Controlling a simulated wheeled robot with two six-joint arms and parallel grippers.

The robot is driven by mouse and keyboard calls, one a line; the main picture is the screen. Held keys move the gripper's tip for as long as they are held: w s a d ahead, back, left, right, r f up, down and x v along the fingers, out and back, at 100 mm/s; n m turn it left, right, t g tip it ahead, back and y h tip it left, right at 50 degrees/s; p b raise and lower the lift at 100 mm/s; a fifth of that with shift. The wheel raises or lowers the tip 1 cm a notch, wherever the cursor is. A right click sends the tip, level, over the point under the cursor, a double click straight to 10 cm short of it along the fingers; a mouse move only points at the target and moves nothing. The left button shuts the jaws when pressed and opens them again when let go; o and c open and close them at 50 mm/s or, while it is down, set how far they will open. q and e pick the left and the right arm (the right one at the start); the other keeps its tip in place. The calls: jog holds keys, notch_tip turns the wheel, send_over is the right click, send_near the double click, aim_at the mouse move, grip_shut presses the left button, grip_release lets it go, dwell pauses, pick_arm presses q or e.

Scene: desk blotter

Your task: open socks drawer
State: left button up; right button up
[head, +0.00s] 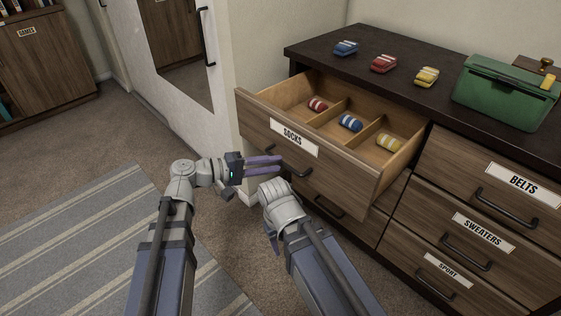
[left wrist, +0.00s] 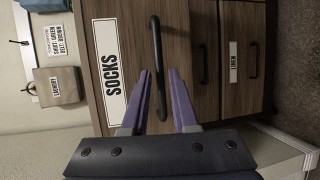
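The socks drawer (head: 340,172) is pulled well out of the dark-topped dresser, with its "SOCKS" label on the front. Its divided inside holds a red roll (head: 318,105), a blue roll (head: 350,122) and a yellow roll (head: 388,142), one per compartment. My left gripper (head: 280,166) is at the drawer's dark handle (head: 295,170). In the left wrist view the purple fingers (left wrist: 160,85) stand apart, one on each side of the handle (left wrist: 156,60), with gaps showing. My right gripper (head: 274,238) hangs low beside the drawer front, mostly hidden behind its wrist.
Blue (head: 346,47), red (head: 383,63) and yellow (head: 427,76) rolls and a green box (head: 508,92) stand on the dresser top (head: 400,45). Closed drawers below and right include belts (head: 490,175), sweaters and sport. A striped rug (head: 90,230) lies on the open floor at left.

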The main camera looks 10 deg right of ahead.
pick_arm(q)
jog(key=shift+v, duration=2.2)
jog(key=s+a+f+m+g+y, duration=0.1)
jog(key=s+a+f+y, duration=0.2)
jog(key=f, duration=0.4)
jog(key=s+a+f+m+g+y, duration=0.1)
jog(key=a+f+g+y, duration=0.1)
jog(key=f+y, duration=0.35)
jog(key=s+a+f+m+y, duration=0.1)
jog(key=a+f+y, duration=0.25)
jog(key=a, duration=0.25)
jog(key=s+a+f+m+y, duration=0.1)
jog(key=s+a+f+y, duration=0.1)
jog(key=a+y, duration=0.25)
jog(key=s+d+r+m+g+p, duration=0.1)
jog(key=s+d+r+m+p, duration=0.15)
jog(key=d, duration=0.25)
jog(key=s+d+r+m+p, duration=0.1)
jog(key=s+d, duration=0.2)
jog(key=d, duration=0.2)
notch_tip(320, 180, up, 38)
jog(key=p, duration=3.7)
jog(key=shift+f+p, duration=0.25)
jog(key=shift+p, duration=0.15)
jog(key=shift+s, duration=0.1)
